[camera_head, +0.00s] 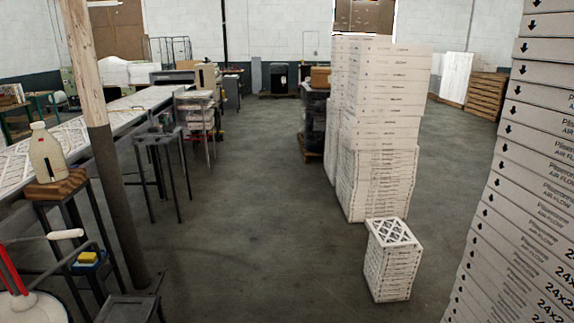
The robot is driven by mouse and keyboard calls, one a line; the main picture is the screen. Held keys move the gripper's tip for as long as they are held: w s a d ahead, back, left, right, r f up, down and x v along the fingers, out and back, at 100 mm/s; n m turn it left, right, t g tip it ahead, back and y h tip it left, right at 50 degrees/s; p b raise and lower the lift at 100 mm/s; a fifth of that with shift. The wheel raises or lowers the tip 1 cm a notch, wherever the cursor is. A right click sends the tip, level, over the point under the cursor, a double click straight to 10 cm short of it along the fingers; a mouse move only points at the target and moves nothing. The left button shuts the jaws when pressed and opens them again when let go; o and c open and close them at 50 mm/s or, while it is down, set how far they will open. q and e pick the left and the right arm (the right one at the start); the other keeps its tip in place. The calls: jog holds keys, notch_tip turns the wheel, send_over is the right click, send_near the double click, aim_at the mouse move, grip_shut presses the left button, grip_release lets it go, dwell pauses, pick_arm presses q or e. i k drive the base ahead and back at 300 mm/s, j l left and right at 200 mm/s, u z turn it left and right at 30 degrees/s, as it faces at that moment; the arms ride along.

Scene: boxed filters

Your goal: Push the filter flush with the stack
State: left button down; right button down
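Boxed filters stand in several stacks. A tall stack of white boxed filters (378,180) stands right of the middle, and its upper boxes do not line up exactly with the lower ones. A low stack (392,270) stands in front of it on the floor, with a lattice-faced filter (393,233) on top. Another tall stack (530,190), printed with arrows and "AIR FLOW", rises close at the right edge, its top cut off. I cannot tell which filter the task means. Neither of my grippers is in view.
Open concrete floor (250,220) lies in the middle. A post (100,130) stands at the left, near a stand with a white jug (46,153) and a long table (75,140). Wooden pallets (487,95) stand at the back right.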

aim_at(390, 234)
jog(key=i+z, duration=0.1)
jog(key=i, duration=0.5)
jog(key=i+j, duration=0.1)
jog(key=i, duration=0.5)
jog(key=i+z, duration=0.15)
jog(key=i, duration=0.45)
jog(key=i+j, duration=0.2)
jog(key=i, duration=0.4)
jog(key=i+l+z, duration=0.25)
jog(key=i+z, duration=0.15)
jog(key=i, duration=0.2)
jog(key=i+l+z, duration=0.1)
jog(key=i+z, duration=0.3)
jog(key=i, duration=0.25)
jog(key=i+l, duration=0.75)
jog(key=l+z, duration=0.05)
